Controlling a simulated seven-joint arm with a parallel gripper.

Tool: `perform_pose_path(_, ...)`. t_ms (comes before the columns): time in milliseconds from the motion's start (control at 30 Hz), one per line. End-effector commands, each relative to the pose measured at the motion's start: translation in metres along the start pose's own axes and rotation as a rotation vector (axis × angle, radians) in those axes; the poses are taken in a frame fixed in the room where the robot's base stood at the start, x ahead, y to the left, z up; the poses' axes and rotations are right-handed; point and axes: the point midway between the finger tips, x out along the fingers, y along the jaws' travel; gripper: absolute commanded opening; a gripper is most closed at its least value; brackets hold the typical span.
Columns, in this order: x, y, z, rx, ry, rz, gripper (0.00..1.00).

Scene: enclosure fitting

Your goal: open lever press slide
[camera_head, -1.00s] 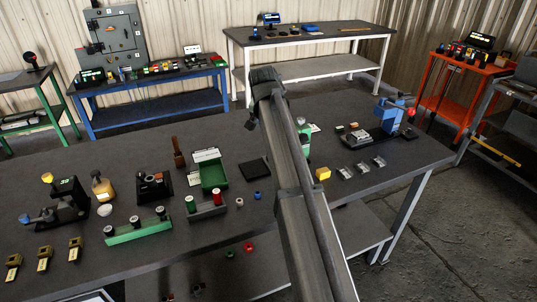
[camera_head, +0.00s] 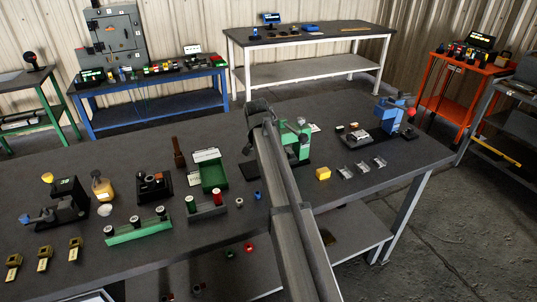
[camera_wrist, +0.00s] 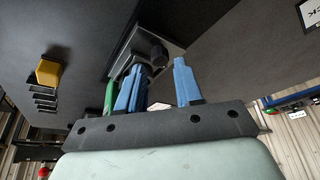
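A green lever press (camera_head: 299,150) stands on the bench right of my arm's end, with a silver knob (camera_head: 301,121) at its top. A blue lever press (camera_head: 392,118) with a red knob stands farther right on a dark base. My arm covers part of the green press. In the wrist view my gripper (camera_wrist: 160,75) has two blue fingers set apart, with no held object visible between them. Beyond them is a grey metal part with a dark round knob (camera_wrist: 158,52); a green part (camera_wrist: 109,97) shows beside the left finger. I cannot tell whether the fingers touch anything.
A yellow block (camera_head: 323,173) and several clear pieces (camera_head: 362,167) lie right of my arm.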

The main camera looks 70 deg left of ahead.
Motion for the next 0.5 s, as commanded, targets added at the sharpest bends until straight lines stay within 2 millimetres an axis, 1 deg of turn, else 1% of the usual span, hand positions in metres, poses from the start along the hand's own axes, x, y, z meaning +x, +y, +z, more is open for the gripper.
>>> perform_pose_path(33, 0.008, 0.000, 0.000, 0.000, -0.002, 0.001, 0.35)
perform_pose_path(100, 0.015, 0.000, 0.000, 0.000, -0.002, 0.001, 0.35)
perform_pose_path(200, 0.022, 0.000, 0.000, 0.000, 0.000, 0.000, 0.35)
perform_pose_path(300, 0.026, 0.000, 0.000, 0.000, 0.000, -0.001, 0.35)
perform_pose_path(500, 0.028, 0.000, 0.000, 0.000, 0.000, 0.000, 0.35)
